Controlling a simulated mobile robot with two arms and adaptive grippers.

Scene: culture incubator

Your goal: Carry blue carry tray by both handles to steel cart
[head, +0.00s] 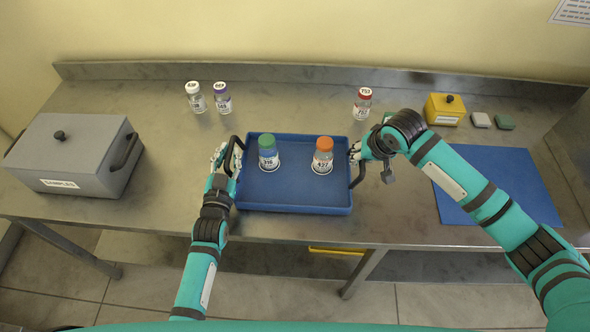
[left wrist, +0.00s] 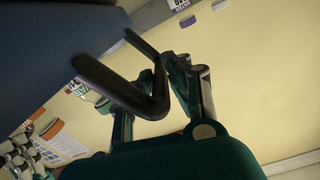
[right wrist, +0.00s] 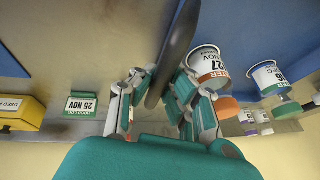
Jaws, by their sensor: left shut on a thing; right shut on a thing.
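The blue carry tray (head: 292,192) is over the steel bench, roughly level; I cannot tell if it touches the top. It holds a green-capped bottle (head: 268,153) and an orange-capped bottle (head: 322,155), both upright. My left gripper (head: 222,160) is shut on the tray's left black handle, and the left wrist view shows this handle (left wrist: 118,88) between the fingers. My right gripper (head: 357,152) is shut on the right handle, a dark bar (right wrist: 180,45) between its fingers in the right wrist view. I cannot make out a steel cart.
A grey lidded box (head: 75,160) stands on the bench (head: 180,190) at left. White-capped (head: 195,97), purple-capped (head: 222,98) and red-capped (head: 363,103) bottles stand behind the tray. At right are a yellow box (head: 445,110), small blocks and a blue mat (head: 500,180).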

